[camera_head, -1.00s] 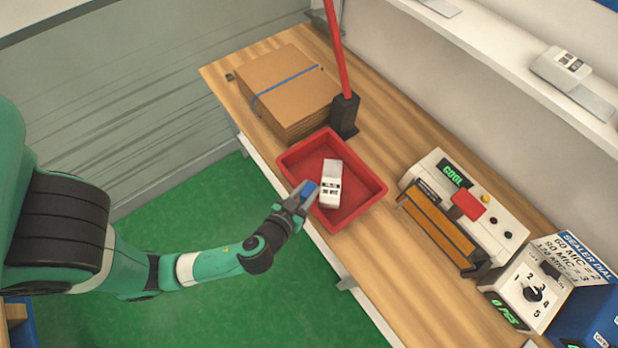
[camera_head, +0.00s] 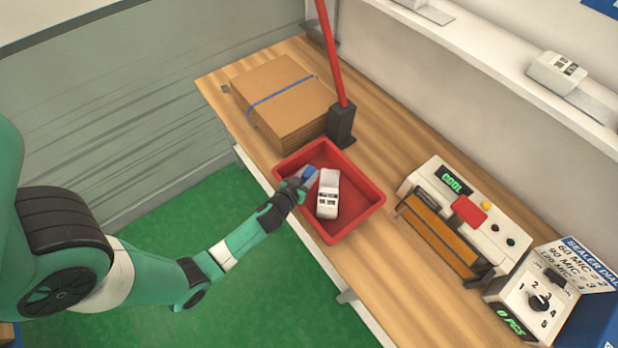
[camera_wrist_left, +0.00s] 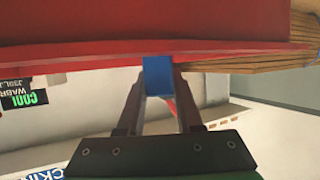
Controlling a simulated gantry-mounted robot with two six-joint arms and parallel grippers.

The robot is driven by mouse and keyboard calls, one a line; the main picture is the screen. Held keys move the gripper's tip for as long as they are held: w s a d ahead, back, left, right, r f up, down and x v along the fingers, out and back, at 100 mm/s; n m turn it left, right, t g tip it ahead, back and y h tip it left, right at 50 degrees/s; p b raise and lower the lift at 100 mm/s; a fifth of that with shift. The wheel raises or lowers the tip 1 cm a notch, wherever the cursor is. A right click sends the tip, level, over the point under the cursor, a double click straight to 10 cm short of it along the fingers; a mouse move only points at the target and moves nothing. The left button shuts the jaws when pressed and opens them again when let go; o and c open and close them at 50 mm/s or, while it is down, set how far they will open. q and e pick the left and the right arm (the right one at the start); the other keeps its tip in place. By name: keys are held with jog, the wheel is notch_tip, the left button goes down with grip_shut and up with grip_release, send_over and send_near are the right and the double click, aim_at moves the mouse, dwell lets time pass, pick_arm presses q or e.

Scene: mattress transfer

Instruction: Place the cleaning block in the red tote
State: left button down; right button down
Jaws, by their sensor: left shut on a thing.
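The red tote (camera_head: 366,211) stands on the wooden bench near its front edge. My left gripper (camera_head: 303,180) comes in from the left over the tote's near left rim. It is shut on a small blue block (camera_head: 310,171), which I take as the cleaning block. In the head view the block overlaps the tote's inside; its height above the floor of the tote is hard to tell. In the left wrist view the block (camera_wrist_left: 158,77) sits between the fingertips, with the red tote (camera_wrist_left: 220,30) filling the top. My right gripper is not in view.
A white device (camera_head: 328,194) lies inside the tote, close right of my gripper. A cardboard stack (camera_head: 280,95) and a black-based red post (camera_head: 341,125) stand behind the tote. A sealer (camera_head: 470,220) is to its right. Bare bench lies between tote and sealer.

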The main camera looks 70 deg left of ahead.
pick_arm(q)
jog(key=f+b, duration=0.1)
jog(key=f, duration=0.1)
jog(key=f+b, duration=0.1)
jog(key=shift+w+a+f, duration=0.1)
jog(key=shift+a+f, duration=0.1)
jog(key=shift+f, duration=0.15)
jog(key=shift+r, duration=0.1)
